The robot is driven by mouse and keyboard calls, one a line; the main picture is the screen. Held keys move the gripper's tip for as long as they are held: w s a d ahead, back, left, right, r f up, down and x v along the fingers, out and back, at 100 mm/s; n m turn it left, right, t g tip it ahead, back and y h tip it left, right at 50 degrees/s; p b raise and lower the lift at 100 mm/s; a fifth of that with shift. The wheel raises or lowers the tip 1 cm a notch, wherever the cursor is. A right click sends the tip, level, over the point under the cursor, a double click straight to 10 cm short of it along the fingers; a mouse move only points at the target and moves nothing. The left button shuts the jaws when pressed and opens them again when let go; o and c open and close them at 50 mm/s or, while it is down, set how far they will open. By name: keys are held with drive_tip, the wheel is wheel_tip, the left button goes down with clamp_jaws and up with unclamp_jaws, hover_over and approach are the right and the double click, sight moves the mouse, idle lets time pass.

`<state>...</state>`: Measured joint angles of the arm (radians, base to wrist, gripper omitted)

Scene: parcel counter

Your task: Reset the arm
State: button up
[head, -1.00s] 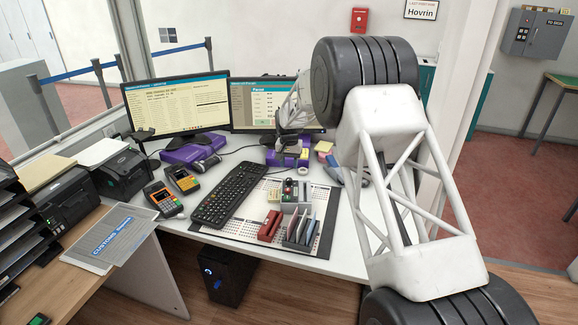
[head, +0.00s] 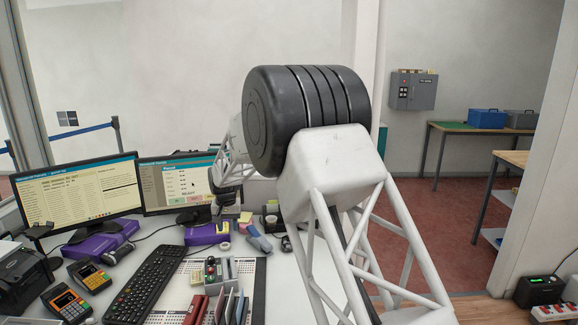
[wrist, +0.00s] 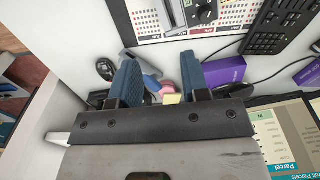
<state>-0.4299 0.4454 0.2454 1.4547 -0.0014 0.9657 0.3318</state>
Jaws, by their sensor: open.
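My arm, white with a black joint, spans the middle of the head view, its far end in front of the right monitor (head: 165,176). My gripper (wrist: 161,78) shows in the wrist view with two blue fingers spread apart and nothing held between them. It is above the back of the white counter (wrist: 75,45). Past the fingers lie a pink item (wrist: 151,84) and a pale yellow pad (wrist: 172,98). In the head view the gripper is small, partly hidden and hard to make out.
The keyboard (head: 146,285), card terminals, purple boxes and a stamp holder (head: 214,270) crowd the counter below the arm. The left monitor (head: 75,198) stands beside the right one. A grey wall box (head: 413,90) and a green-topped table (head: 455,127) are at the far right.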

drive_tip(key=s+d+r+t, duration=0.1)
drive_tip(key=s+d+r, duration=0.8)
drive_tip(key=s+d, duration=0.35)
drive_tip(key=s+d+r, duration=1)
drive_tip(key=s+d, duration=0.1)
drive_tip(key=d, duration=0.3)
drive_tip(key=s+d+f, duration=0.1)
drive_tip(key=s+d, duration=0.3)
drive_tip(key=s, duration=0.7)
drive_tip(key=s+d+f+m, duration=0.1)
drive_tip(key=s+d, duration=0.4)
drive_tip(key=s, duration=0.6)
drive_tip(key=s+d+f+t, duration=0.1)
drive_tip(key=s+d, duration=0.3)
drive_tip(key=s, duration=0.7)
drive_tip(key=shift+s+d+f, duration=0.2)
drive_tip(key=shift+s+d, duration=0.15)
drive_tip(key=shift+s, duration=0.05)
